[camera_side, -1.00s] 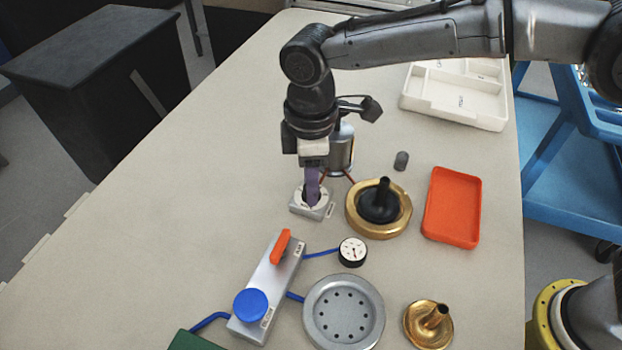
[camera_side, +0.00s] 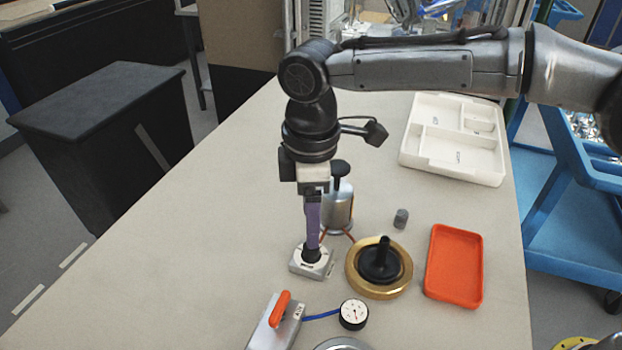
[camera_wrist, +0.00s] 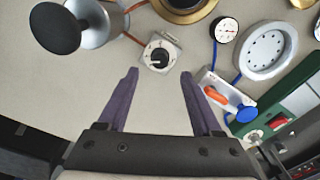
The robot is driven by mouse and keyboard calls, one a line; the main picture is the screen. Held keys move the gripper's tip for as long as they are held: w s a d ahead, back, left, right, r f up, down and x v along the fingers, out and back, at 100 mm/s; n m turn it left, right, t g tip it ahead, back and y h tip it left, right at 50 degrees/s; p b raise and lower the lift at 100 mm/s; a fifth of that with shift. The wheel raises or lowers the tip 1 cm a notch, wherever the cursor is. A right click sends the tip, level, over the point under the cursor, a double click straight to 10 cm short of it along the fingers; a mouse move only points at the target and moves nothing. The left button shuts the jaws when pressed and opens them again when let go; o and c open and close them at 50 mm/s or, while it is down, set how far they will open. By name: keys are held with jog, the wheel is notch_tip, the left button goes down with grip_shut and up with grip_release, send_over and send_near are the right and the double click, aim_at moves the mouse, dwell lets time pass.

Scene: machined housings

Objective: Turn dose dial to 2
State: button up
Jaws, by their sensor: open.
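The dose dial (camera_side: 312,262) is a light grey square block with a pale round face and a black knob, standing on the table. In the wrist view the dial (camera_wrist: 161,54) lies beyond the fingertips, roughly in line with the gap between them. Its markings are too small to read. My gripper (camera_side: 312,246) points down over the knob, its purple fingers seen edge-on in the side view. In the wrist view my gripper (camera_wrist: 158,72) is open, with nothing between its fingers.
A silver canister (camera_side: 338,208) with a black top stands close behind the dial. A brass ring with a black centre (camera_side: 378,268) is to the right, near an orange tray (camera_side: 454,266). A lever block (camera_side: 276,322) and gauge (camera_side: 354,314) are in front. The table's left is clear.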

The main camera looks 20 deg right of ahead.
notch_tip(320, 180, up, 8)
jog(key=shift+f, duration=0.1)
dwell(0.5)
